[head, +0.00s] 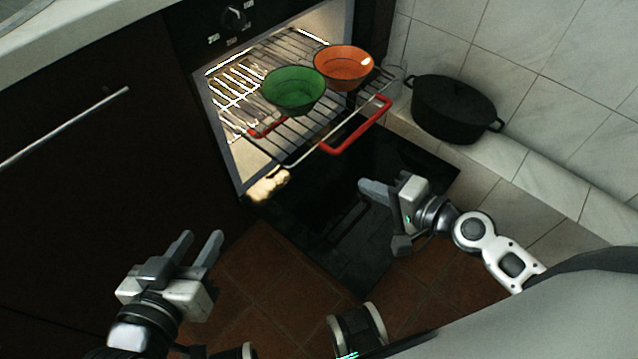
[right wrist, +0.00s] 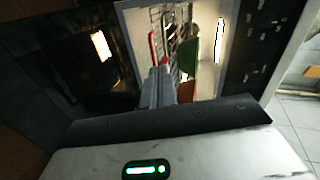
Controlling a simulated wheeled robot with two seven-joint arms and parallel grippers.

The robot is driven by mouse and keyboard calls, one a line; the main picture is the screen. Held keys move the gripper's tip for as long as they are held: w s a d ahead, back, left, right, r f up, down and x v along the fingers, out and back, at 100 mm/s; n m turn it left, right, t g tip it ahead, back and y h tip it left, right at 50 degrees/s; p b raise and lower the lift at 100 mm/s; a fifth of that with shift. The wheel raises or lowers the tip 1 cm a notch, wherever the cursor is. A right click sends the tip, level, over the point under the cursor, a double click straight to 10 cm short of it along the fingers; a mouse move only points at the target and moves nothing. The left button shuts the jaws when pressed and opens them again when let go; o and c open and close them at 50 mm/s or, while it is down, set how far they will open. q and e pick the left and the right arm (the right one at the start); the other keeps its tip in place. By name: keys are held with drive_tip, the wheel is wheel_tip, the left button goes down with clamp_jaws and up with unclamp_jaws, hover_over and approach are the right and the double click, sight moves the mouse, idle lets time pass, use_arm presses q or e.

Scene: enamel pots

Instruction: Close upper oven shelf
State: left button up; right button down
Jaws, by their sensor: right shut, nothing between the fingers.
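The upper oven shelf (head: 325,120) is a wire rack slid part-way out of the lit oven (head: 235,160), with a red handle (head: 358,127) at its front. A green bowl (head: 293,92) and an orange bowl (head: 345,66) stand on it. My right gripper (head: 364,188) is shut and empty, below and in front of the handle, apart from it in the head view. In the right wrist view its fingers (right wrist: 160,80) point toward the shelf, with the red handle (right wrist: 153,48) and green bowl (right wrist: 187,68) beyond. My left gripper (head: 204,243) is open and empty at lower left.
The black oven door (head: 365,205) hangs open under the shelf. A black lidded pot (head: 453,108) stands on a tiled ledge at right. A dark cabinet (head: 90,190) with a bar handle is at left.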

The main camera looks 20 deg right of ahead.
drive_tip(key=w+a+f, duration=0.2)
drive_tip(key=w+a, duration=0.1)
drive_tip(key=w, duration=0.3)
drive_tip(key=w+a+f+m, duration=0.1)
drive_tip(key=w+a+f, duration=0.1)
drive_tip(key=w, duration=0.4)
drive_tip(key=shift+a+b, duration=0.35)
drive_tip(key=shift+a, duration=0.35)
drive_tip(key=shift+w, duration=0.2)
